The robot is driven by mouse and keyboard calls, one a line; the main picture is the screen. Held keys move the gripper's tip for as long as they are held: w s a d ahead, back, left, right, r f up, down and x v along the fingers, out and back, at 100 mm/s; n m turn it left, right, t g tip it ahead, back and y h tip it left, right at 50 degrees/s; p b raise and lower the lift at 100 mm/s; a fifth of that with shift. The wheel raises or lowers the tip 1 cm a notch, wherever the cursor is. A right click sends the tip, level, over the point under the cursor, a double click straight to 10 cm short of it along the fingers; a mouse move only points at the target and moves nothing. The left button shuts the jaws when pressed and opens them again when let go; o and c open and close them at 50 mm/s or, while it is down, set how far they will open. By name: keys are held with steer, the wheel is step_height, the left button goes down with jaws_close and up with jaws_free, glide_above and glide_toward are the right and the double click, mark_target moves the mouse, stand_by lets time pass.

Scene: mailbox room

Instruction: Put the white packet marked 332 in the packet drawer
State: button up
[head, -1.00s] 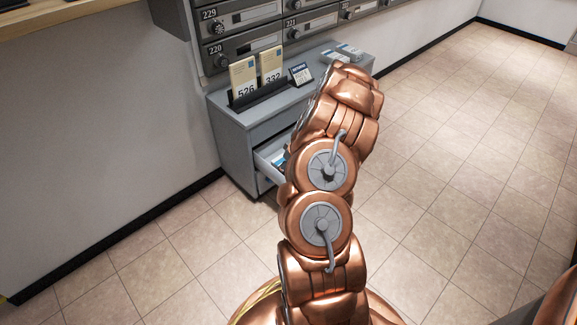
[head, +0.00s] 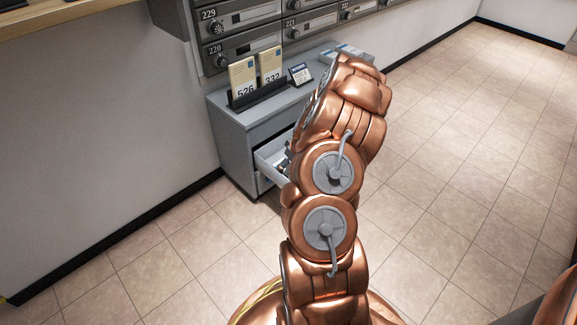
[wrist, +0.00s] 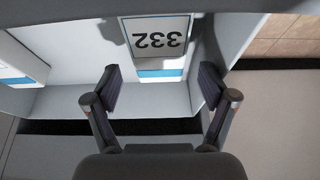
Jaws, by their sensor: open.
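The white packet marked 332 (wrist: 158,40), with a blue stripe along its near edge, lies inside the open drawer (wrist: 85,100) in the wrist view, its number upside down. My gripper (wrist: 160,82) is open and empty over the drawer's front part. Its fingers are spread to either side of the packet's near end and look clear of it. A second white packet with a blue stripe (wrist: 15,72) lies at the left in the drawer. In the head view the drawer (head: 270,167) stands out from the grey cabinet, and my arm hides much of it.
Cream envelopes marked 526 (head: 243,82) and 332 (head: 271,68) stand in a black rack (head: 258,94) on the cabinet (head: 235,140), beside a small sign (head: 300,74). Grey mailboxes (head: 240,48) are above. The tiled floor (head: 460,150) at the right is clear.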

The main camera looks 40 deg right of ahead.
steer(key=v, duration=0.9)
steer(key=shift+r, duration=0.35)
steer(key=shift+s+d, duration=0.1)
steer(key=s+a+r+n+g+y+p, duration=0.1)
steer(key=s+a+r+p, duration=0.1)
steer(key=a+r+p, duration=1.05)
steer(key=s+a+r+n+g+y+p, duration=0.15)
steer(key=a+r+p, duration=0.65)
steer(key=a+r, duration=0.9)
steer(key=s+a+r+m+g+h+p, duration=0.1)
steer(key=s+a+r+p, duration=0.3)
steer(key=s+r+p, duration=0.6)
steer(key=s+a+r+m+g+h+p, duration=0.1)
steer(key=s+a+r+p, duration=0.3)
steer(key=s+r+p, duration=0.5)
steer(key=s+r+g, duration=0.1)
steer(key=s+r, duration=0.4)
steer(key=r, duration=0.5)
steer(key=shift+g+p, duration=0.35)
steer(key=shift+p, duration=0.05)
steer(key=shift+r+h, duration=0.1)
steer(key=shift+h, duration=0.15)
